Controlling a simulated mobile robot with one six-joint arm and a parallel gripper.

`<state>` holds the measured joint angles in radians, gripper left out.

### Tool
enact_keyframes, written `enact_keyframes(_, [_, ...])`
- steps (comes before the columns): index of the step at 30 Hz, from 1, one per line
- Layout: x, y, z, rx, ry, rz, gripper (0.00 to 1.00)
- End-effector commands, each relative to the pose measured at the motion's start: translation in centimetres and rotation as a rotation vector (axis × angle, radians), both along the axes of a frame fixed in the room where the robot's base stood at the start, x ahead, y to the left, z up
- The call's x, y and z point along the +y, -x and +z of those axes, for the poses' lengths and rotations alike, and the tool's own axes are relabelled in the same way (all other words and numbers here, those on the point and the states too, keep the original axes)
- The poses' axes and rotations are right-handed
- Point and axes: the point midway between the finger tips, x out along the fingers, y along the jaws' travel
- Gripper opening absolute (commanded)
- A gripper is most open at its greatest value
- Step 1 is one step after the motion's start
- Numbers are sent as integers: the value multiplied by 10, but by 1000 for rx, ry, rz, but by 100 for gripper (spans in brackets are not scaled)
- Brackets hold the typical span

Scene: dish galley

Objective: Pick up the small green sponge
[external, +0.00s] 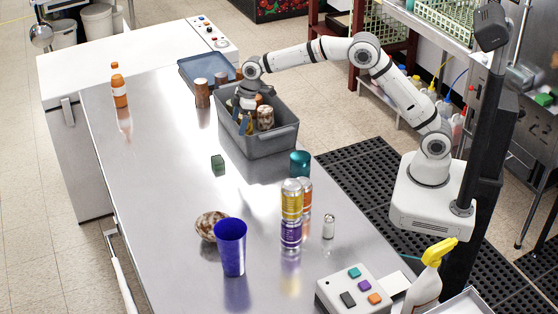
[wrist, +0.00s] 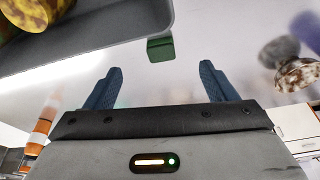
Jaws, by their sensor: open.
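The small green sponge (external: 218,165) sits on the metal table, to the left of and in front of the grey bin. It also shows in the wrist view (wrist: 160,49), beyond the fingertips and beside the bin's edge. My gripper (external: 242,124) is at the near left side of the bin, apart from the sponge. In the wrist view my gripper's two blue fingers (wrist: 160,75) are spread apart with nothing between them.
The grey bin (external: 263,143) holds several cans and jars. A blue cup (external: 231,247), a patterned bowl (external: 211,226) and stacked cans (external: 291,216) stand nearer. The table around the sponge is clear.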

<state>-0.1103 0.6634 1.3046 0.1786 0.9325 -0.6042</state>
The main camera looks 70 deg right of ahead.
Motion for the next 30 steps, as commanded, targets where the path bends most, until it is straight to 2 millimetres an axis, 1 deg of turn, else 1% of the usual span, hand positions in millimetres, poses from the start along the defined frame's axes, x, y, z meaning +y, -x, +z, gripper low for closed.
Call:
enact_keyframes(1, [7,-15,-17,2,0,27,78])
enact_keyframes(3, [14,-30,-34,-3,-2,59,78])
enact_keyframes(6, [23,-46,-53,-8,-5,95,78])
enact_keyframes(9, [28,-54,-65,-11,-6,117,78])
enact_keyframes(11, [29,-56,-69,-13,-6,123,78])
enact_keyframes(20, [37,-62,-98,-10,-5,127,78])
enact_keyframes(27, [46,-65,-131,-10,-6,126,78])
enact_keyframes(30, [48,-67,-140,-14,-6,125,78])
